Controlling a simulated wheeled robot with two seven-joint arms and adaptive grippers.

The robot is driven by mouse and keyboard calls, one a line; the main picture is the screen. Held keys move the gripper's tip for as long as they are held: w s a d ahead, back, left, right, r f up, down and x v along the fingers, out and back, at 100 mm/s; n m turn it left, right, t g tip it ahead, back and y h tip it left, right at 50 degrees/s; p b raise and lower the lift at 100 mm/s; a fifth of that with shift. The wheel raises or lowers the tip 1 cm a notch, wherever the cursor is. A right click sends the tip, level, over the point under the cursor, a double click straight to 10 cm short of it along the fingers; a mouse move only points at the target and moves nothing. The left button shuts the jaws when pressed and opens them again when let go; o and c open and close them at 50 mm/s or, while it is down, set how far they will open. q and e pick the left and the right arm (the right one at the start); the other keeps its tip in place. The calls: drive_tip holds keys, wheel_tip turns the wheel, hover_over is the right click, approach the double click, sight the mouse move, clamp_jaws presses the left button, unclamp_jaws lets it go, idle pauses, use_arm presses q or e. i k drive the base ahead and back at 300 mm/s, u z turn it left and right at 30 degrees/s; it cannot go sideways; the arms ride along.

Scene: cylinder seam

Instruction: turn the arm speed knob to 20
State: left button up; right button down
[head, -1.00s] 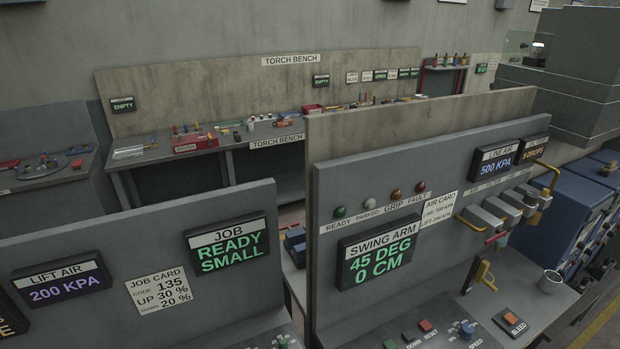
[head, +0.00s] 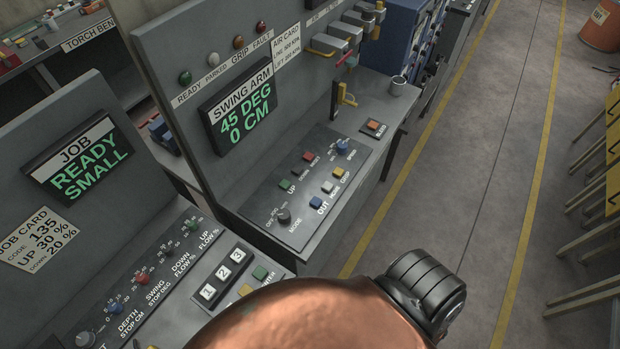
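The swing arm console (head: 313,185) stands in the middle of the head view, with its display (head: 238,112) reading 45 DEG and 0 CM. A blue knob (head: 342,145) sits at the far right end of its sloped panel, beside a small label that seems to read SPEED. Its pointer and scale are too small to read. A dark MODE knob (head: 283,216) is at the near left end of the same panel. Neither gripper shows in the head view.
The job console (head: 185,262) with its own knobs and number keys stands at the lower left. An orange BLEED button (head: 373,125), a yellow-handled lever (head: 346,97) and a cup (head: 398,85) are beyond the blue knob. Open floor (head: 455,170) lies to the right.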

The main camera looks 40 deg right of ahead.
sight(342, 146)
drive_tip(key=u, duration=0.05)
drive_tip(key=k, duration=1.05)
drive_tip(key=z, duration=1.05)
drive_tip(key=i, duration=1.45)
drive_tip(key=u, duration=0.5)
